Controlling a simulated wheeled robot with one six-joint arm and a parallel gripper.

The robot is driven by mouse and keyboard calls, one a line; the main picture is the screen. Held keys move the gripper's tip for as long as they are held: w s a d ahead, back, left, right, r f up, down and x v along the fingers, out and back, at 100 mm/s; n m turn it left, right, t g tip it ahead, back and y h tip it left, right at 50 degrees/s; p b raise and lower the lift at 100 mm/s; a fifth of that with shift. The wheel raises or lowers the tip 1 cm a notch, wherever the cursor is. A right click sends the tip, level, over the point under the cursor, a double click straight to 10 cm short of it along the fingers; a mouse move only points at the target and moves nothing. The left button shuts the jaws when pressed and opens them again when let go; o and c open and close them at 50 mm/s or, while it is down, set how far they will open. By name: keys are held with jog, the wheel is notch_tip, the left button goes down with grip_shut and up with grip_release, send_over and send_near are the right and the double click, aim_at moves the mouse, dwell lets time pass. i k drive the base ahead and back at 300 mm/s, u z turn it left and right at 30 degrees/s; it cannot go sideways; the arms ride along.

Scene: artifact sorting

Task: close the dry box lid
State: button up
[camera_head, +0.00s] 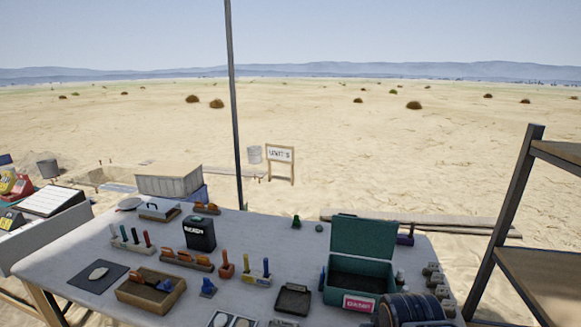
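The dry box, which I take to be the teal box (345,291), stands on the right part of the table. Its lid (363,237) is open and stands up nearly vertical at the box's back edge. The inside looks dark, and I cannot make out any contents. A pink label (358,303) with white lettering is on its front. My gripper is not in view. A dark, ribbed rounded shape in front of the box's right corner hides part of it; I cannot tell whether it is part of me.
The table (100,255) holds a black box (200,233), a wooden tray (150,305), a dark shallow tray (292,300) left of the teal box and several small coloured tools. Several grey cylinders (435,280) line the right side. A shelf rack (505,215) stands at far right.

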aim_at(350, 234)
jog(key=u, duration=0.25)
jog(key=k, duration=0.35)
jog(key=u, duration=2.95)
jog(key=i, duration=0.1)
jog(key=z, duration=1.3)
jog(key=i, duration=0.85)
jog(key=z, duration=0.9)
jog(key=i, duration=0.7)
jog(key=z, duration=0.75)
